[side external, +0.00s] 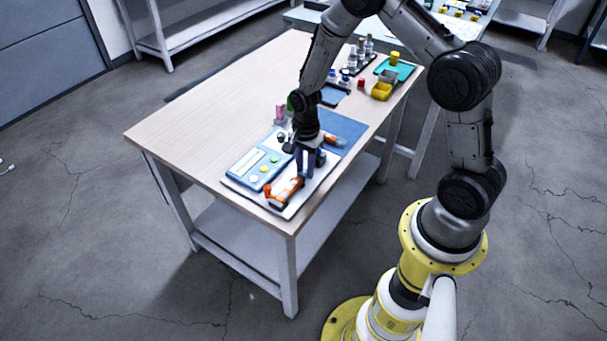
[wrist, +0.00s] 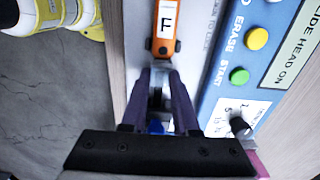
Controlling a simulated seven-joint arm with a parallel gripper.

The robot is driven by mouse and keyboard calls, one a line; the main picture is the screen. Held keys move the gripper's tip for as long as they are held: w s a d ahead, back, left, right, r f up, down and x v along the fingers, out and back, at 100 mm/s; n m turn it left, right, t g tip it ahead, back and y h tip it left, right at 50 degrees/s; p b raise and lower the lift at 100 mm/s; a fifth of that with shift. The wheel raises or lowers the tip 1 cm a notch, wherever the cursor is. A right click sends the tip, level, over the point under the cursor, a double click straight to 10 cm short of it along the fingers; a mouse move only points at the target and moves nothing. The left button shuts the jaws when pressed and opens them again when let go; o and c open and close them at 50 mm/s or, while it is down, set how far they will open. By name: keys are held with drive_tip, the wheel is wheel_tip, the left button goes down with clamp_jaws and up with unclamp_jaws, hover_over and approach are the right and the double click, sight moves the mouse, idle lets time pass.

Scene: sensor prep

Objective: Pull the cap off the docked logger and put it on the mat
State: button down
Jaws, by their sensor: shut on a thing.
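The orange logger (side external: 287,192) lies in the dock at the front corner of the white board. In the wrist view the logger (wrist: 165,28) has a white label with an F and a dark lower end. My gripper (side external: 308,172) is low over the board, just beyond the logger's end. In the wrist view my gripper's purple fingers (wrist: 160,76) are shut on a small dark piece, seemingly the cap (wrist: 157,96), mostly hidden between them. I cannot tell whether it touches the logger. The blue mat (side external: 346,127) lies behind my gripper.
A blue panel with buttons (side external: 254,168) is left of the logger. An orange-ended item (side external: 333,140) lies by the mat's near side. A pink item (side external: 280,112), yellow bin (side external: 381,91) and teal tray (side external: 402,70) stand farther back. The table's left part (side external: 205,115) is clear.

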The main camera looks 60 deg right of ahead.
drive_tip(key=shift+d, duration=1.1)
idle(0.6)
drive_tip(key=shift+r, duration=0.1)
drive_tip(key=shift+r, duration=2.65)
